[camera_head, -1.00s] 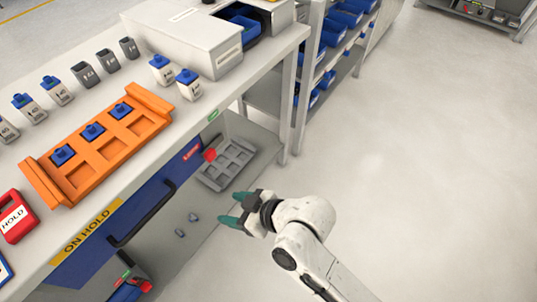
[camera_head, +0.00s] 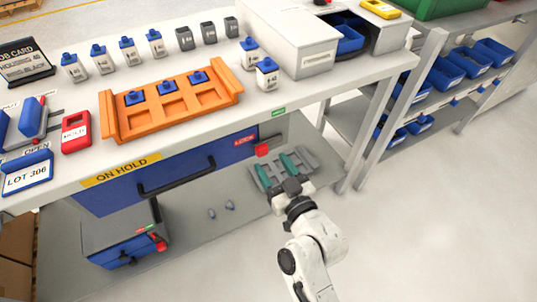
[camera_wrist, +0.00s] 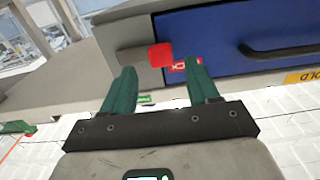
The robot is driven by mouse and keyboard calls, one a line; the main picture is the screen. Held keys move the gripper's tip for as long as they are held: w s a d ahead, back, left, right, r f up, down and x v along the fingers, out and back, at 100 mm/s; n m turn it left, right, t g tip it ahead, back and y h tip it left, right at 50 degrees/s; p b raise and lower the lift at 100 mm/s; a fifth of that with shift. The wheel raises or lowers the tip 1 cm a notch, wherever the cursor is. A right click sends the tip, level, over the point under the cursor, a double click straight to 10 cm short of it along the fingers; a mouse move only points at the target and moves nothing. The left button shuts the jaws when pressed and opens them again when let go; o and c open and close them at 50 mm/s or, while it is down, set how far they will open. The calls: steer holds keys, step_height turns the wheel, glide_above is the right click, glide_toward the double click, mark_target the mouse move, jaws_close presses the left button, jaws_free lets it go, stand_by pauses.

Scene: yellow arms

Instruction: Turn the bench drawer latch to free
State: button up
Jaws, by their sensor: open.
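The drawer latch is a red knob (camera_head: 262,150) at the right end of the blue drawer front (camera_head: 190,175), beside a red label (camera_head: 245,140). In the wrist view the red latch (camera_wrist: 160,55) is ahead of and between my fingers, with the red label (camera_wrist: 187,65) to its right. My gripper (camera_head: 278,168) has green fingers, is open and empty, and sits just below the latch in the head view. In the wrist view my gripper (camera_wrist: 162,92) shows its fingers apart, not touching the latch. The drawer is shut.
The drawer has a black handle (camera_head: 178,178) and a yellow ON HOLD strip (camera_head: 120,169). An orange tray (camera_head: 170,105) stands on the bench above. A grey tray (camera_head: 305,160) lies on the lower shelf behind my gripper. A bench leg (camera_head: 375,125) stands to the right; the floor there is clear.

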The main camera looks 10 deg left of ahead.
mark_target(264, 153)
steer(key=shift+x, duration=1.85)
steer(key=shift+c, duration=0.2)
jaws_close()
